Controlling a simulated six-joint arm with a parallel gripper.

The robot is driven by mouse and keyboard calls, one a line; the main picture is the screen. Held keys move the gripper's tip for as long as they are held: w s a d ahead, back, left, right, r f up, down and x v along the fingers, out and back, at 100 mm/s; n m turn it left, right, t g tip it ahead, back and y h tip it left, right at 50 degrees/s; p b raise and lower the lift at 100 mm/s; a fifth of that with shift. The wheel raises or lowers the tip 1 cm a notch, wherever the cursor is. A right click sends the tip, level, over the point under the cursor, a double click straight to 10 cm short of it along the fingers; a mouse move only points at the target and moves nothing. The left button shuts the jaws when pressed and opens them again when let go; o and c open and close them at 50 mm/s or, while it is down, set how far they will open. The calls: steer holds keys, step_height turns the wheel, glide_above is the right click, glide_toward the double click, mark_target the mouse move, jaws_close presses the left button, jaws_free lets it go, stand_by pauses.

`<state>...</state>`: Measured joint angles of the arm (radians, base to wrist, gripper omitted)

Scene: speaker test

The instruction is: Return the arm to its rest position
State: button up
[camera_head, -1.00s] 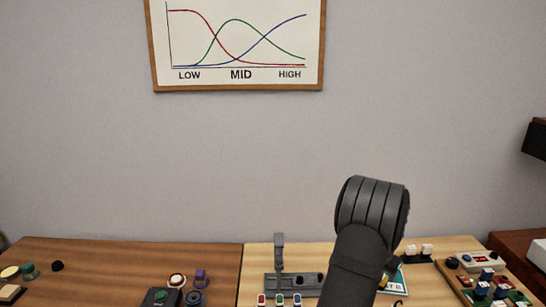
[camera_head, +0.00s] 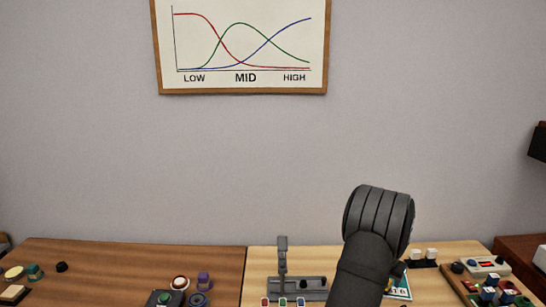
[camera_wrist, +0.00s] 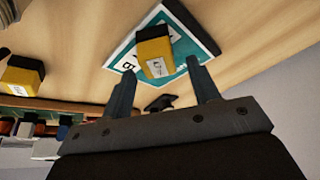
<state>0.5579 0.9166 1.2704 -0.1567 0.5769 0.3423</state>
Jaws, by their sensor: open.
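My gripper (camera_wrist: 160,68) shows in the wrist view with its two fingers spread apart. A yellow and black block (camera_wrist: 155,55) appears in line with the gap between the fingertips, beyond them. It lies on a teal and white lettered card (camera_wrist: 127,62) on the light wood table. I see nothing held between the fingers. In the head view my dark arm rises over the right part of the table and hides the gripper. Part of the card (camera_head: 402,289) shows beside the arm.
A second yellow and black block (camera_wrist: 22,76) lies left in the wrist view. In the head view, a grey stand (camera_head: 282,262) is left of my arm, and a board of small parts (camera_head: 490,285) is to the right.

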steer(key=shift+f, duration=1.1)
steer(key=v, duration=1.2)
steer(key=x, duration=1.1)
steer(key=shift+f, duration=0.25)
steer(key=shift+w+d+f, duration=0.1)
steer(key=shift+w+d, duration=0.05)
steer(key=shift+w, duration=0.05)
step_height(320, 180, up, 4)
steer(key=shift+f, duration=0.1)
steer(key=s+d+r, duration=0.5)
steer(key=s+r, duration=0.2)
steer(key=s, duration=0.4)
steer(key=s+a+f+m+g+h, duration=0.1)
steer(key=s+a+f+m+g, duration=0.1)
steer(key=s+a+m, duration=0.8)
steer(key=shift+s+a+f+g, duration=0.15)
steer(key=shift+a+f+g, duration=0.1)
steer(key=shift+a+g, duration=0.55)
